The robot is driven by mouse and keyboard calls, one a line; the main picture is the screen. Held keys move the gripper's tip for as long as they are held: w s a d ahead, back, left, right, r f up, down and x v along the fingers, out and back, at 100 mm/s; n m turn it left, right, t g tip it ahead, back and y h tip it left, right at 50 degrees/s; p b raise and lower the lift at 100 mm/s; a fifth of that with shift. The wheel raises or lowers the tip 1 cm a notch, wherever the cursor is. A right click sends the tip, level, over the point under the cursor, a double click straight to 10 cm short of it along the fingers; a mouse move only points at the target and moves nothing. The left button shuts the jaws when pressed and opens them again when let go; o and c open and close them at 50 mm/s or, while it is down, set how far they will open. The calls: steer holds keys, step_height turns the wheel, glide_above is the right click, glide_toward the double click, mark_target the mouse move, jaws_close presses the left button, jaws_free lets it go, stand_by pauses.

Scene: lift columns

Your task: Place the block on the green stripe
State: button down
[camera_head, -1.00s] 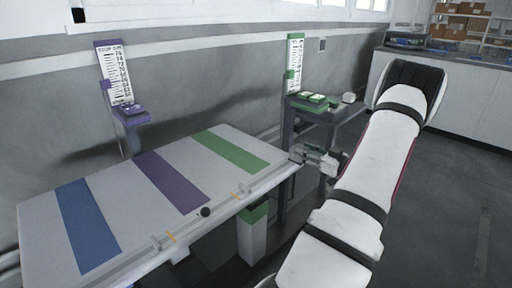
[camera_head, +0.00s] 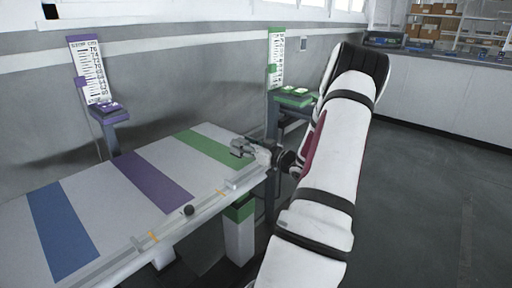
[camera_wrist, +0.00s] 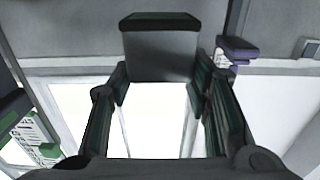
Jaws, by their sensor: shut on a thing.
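My gripper (camera_head: 242,149) reaches in from the right over the right end of the table, just right of the green stripe (camera_head: 215,146). In the wrist view, its two dark fingers (camera_wrist: 160,88) are closed on the sides of a dark grey block (camera_wrist: 160,52). The block sticks out beyond the fingertips. In the head view the block is too small to make out clearly among the fingers. The green stripe runs across the light grey table (camera_head: 112,164) and looks bare. I cannot tell the exact height of the block above the table.
A purple stripe (camera_head: 152,181) and a blue stripe (camera_head: 62,230) lie farther left on the table. A rail with a dark knob (camera_head: 188,210) runs along the front edge. A purple column (camera_head: 107,115) and a green column (camera_head: 292,99) with scales stand behind.

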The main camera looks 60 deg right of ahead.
steer(key=shift+w+f+b, duration=0.15)
steer(key=shift+f+b, duration=0.7)
steer(key=shift+f, duration=0.75)
steer(key=shift+f, duration=0.15)
steer(key=c, duration=0.8)
jaws_free()
steer(key=shift+f, duration=0.1)
steer(key=shift+c, duration=0.2)
